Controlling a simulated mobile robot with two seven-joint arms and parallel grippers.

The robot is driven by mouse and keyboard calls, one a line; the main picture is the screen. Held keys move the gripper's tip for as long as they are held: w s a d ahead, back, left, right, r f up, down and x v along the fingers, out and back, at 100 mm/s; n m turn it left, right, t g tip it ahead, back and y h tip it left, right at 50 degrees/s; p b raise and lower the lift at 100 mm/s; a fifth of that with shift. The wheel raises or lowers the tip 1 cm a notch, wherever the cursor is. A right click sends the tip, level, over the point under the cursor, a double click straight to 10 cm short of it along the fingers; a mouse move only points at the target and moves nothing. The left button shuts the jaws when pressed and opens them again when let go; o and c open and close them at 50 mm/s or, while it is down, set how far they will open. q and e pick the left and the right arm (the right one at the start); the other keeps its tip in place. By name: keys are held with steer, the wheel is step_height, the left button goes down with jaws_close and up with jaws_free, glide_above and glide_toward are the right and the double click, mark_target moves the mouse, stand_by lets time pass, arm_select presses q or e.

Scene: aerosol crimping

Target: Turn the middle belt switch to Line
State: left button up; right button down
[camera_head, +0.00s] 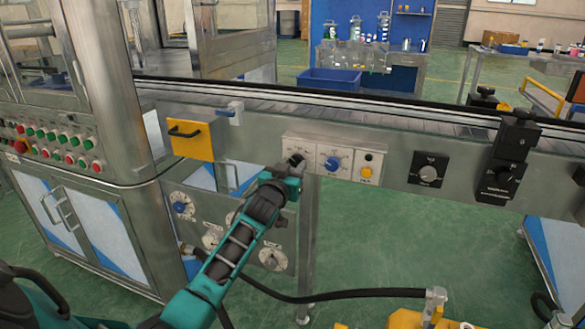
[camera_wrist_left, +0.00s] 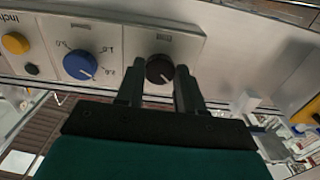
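A light panel (camera_head: 313,150) on the conveyor's side carries a black rotary switch (camera_head: 296,160), a blue dial (camera_head: 332,163) and a yellow button (camera_head: 366,172). My left gripper (camera_head: 290,170) is at the panel's left end and partly covers the black switch. In the left wrist view, the black switch (camera_wrist_left: 160,69) sits between the two fingertips (camera_wrist_left: 160,75), its white mark slanting. The fingers are apart, one on each side; whether they touch it is hard to tell. The blue dial (camera_wrist_left: 80,65) is beside it. My right gripper is out of view.
A yellow box with a black handle (camera_head: 192,138) is left of the panel. A black knob plate (camera_head: 428,169) and a black device (camera_head: 505,160) are to its right. Below hangs a plate with several dials (camera_head: 180,207). A black hose (camera_head: 350,294) crosses lower down.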

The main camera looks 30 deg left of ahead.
arm_select(q)
steer(key=c, duration=0.5)
steer(key=shift+m+p, duration=0.6)
steer(key=shift+m, duration=0.5)
steer(key=shift+m+p, duration=0.35)
steer(key=shift+m, duration=0.85)
steer(key=m, duration=0.3)
steer(key=shift+a, duration=0.1)
steer(key=shift+m+p, duration=0.3)
steer(key=shift+m, duration=0.7)
